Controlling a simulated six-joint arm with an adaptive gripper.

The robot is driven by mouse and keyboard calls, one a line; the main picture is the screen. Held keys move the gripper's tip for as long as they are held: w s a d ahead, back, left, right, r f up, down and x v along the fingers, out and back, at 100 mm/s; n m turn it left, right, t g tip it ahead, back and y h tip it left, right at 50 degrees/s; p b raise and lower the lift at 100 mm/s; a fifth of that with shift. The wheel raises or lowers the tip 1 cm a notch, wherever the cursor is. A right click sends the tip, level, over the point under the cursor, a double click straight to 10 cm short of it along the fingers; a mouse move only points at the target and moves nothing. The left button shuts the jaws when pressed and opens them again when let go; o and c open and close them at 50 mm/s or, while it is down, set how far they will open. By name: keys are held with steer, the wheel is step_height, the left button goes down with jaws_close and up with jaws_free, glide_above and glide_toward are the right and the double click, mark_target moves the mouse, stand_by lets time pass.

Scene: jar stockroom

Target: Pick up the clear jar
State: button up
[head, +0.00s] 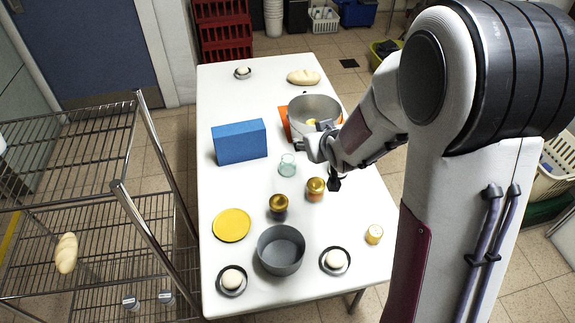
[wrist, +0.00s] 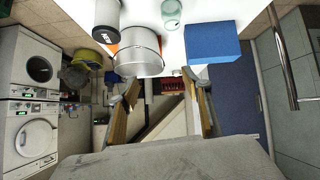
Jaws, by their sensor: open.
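The clear jar (head: 287,165) is a small greenish see-through glass standing on the white table, to the right of the blue box. In the wrist view the clear jar (wrist: 171,13) shows at the top edge, partly cut off. My gripper (head: 324,155) is above the table, to the right of the jar in the head view and apart from it. In the wrist view my gripper (wrist: 165,95) has its two fingers spread wide, with nothing held between them.
A blue box (head: 239,142) stands left of the jar and a metal pot (head: 312,105) behind it. Two gold-lidded jars (head: 278,206) (head: 316,189) stand in front. A yellow plate (head: 232,225) and grey pot (head: 281,262) are nearer. A wire rack (head: 65,215) is left of the table (head: 215,85).

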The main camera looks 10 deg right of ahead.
steer(key=w+f+t+y, duration=0.1)
steer(key=w+f, duration=0.3)
steer(key=f, duration=0.4)
steer(key=t+y, duration=0.1)
glide_toward(286, 157)
steer(key=shift+w+d+n, duration=0.1)
steer(key=shift+d+n, duration=0.05)
steer(key=shift+n, duration=0.15)
steer(key=shift+x, duration=1.3)
steer(key=shift+x, duration=1.55)
steer(key=shift+a+x, duration=0.2)
steer(key=shift+x, duration=0.85)
